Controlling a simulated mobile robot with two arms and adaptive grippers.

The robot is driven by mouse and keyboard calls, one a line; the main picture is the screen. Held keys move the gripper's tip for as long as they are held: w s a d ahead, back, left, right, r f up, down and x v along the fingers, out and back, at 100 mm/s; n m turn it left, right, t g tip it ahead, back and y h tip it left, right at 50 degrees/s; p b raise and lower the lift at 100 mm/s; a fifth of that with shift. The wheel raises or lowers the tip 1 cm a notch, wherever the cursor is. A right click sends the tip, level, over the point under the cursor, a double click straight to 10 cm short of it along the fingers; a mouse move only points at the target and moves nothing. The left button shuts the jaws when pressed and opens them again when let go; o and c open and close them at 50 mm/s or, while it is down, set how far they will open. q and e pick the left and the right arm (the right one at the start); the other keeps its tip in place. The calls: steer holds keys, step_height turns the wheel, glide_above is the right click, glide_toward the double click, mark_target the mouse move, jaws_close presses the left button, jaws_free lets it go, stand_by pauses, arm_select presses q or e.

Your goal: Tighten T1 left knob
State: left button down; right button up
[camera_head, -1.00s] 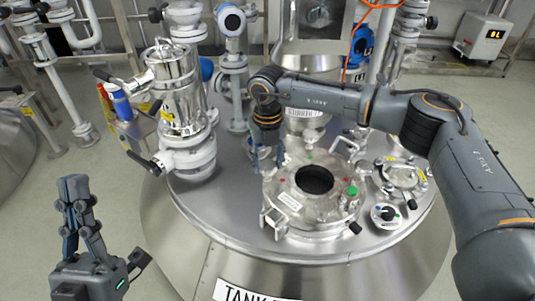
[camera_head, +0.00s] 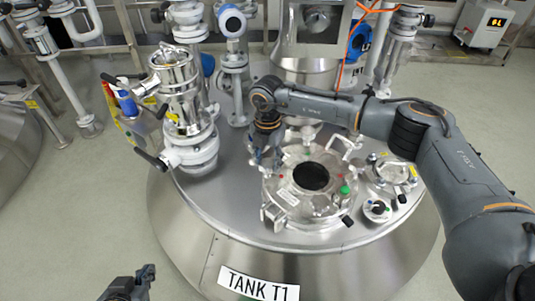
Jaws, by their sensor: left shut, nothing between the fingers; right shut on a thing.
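Tank T1's steel top (camera_head: 225,205) fills the middle, with the sign TANK T1 (camera_head: 258,284) below it. A round hatch (camera_head: 290,202) with a dark central opening (camera_head: 310,176) sits on it. My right gripper (camera_head: 264,160) points down at the hatch's upper left edge and is shut on the left knob, which the fingers mostly hide. My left gripper (camera_head: 140,279) is low at the bottom left, partly cut off, shut and empty, apart from the tank.
A steel vessel on a white valve (camera_head: 190,150) stands left of the hatch. Blue and red cans (camera_head: 124,101) are beside it. A smaller round fitting (camera_head: 391,171) and a dial-like part (camera_head: 377,209) lie to the right. Floor is clear at the lower left.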

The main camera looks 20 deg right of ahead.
steer(key=m+p, duration=0.1)
steer(key=r+m+p, duration=0.1)
steer(key=shift+w+m, duration=0.2)
steer(key=shift+m, duration=0.2)
arm_select(q)
steer(key=s+a+f+g+y+p, duration=0.1)
steer(key=s+a+g+p, duration=0.15)
steer(key=s+g, duration=0.55)
arm_select(e)
steer(key=shift+m, duration=0.9)
steer(key=shift+m+p, duration=0.8)
steer(key=shift+m, duration=0.1)
arm_select(q)
step_height(320, 180, down, 15)
steer(key=s+t+p, duration=0.1)
steer(key=p, duration=0.1)
arm_select(e)
steer(key=shift+m, duration=1)
steer(key=shift+m+p, duration=1)
steer(key=shift+f+m+p, duration=0.1)
steer(key=shift+m+p, duration=0.9)
arm_select(q)
steer(key=s+a+f, duration=0.1)
steer(key=s+f, duration=0.7)
steer(key=f, duration=0.4)
steer(key=shift+s+a+f, duration=0.25)
steer(key=shift+s+f, duration=0.1)
steer(key=shift+s, duration=0.05)
arm_select(e)
steer(key=shift+f, duration=0.1)
